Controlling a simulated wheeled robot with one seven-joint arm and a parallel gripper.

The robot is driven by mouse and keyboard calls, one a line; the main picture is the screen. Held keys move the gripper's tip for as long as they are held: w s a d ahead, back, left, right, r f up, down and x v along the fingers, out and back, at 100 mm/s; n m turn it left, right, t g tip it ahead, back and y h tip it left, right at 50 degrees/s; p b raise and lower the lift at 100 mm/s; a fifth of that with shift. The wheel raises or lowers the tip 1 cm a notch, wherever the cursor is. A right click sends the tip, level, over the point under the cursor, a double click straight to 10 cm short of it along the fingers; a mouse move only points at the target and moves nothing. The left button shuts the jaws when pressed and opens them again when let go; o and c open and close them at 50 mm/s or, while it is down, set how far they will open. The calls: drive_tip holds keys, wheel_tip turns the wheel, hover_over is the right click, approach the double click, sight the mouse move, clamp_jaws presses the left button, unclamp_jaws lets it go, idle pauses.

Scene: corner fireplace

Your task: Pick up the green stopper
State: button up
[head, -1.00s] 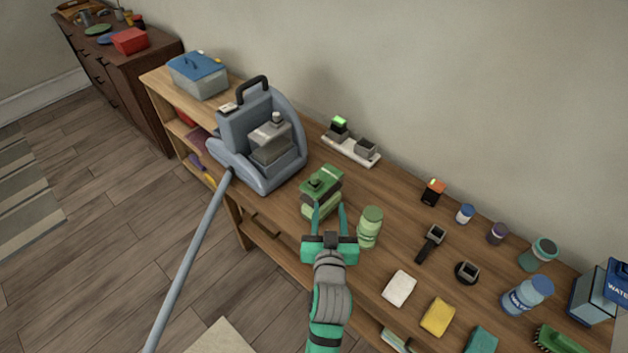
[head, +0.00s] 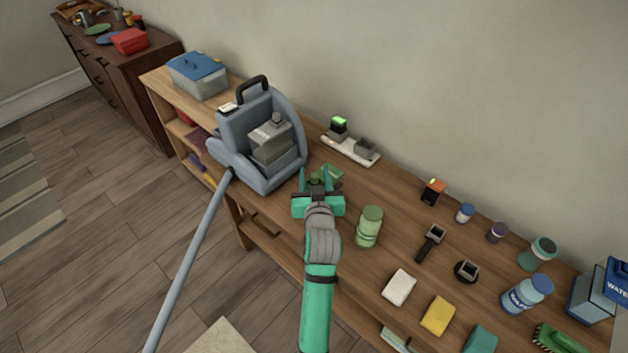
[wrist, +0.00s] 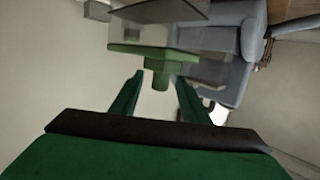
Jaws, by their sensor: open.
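My gripper (head: 314,178) is over the container in the head view. In the wrist view, my gripper (wrist: 157,82) is open, with one green finger on each side of the stopper's end. Contact between fingers and stopper cannot be made out.
A blue-grey machine (head: 232,155) with a hose stands just left of my gripper. A pale green bottle (head: 369,228) stands close on the right. Sponges and small bottles fill the right of the wooden shelf top (head: 395,205).

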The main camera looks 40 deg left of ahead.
drive_tip(key=shift+x, duration=1.8)
drive_tip(key=shift+d, duration=0.1)
drive_tip(key=shift+d, duration=0.1)
clamp_jaws()
drive_tip(key=shift+s, duration=0.1)
drive_tip(key=shift+a+r, duration=0.1)
drive_tip(key=shift+a, duration=0.1)
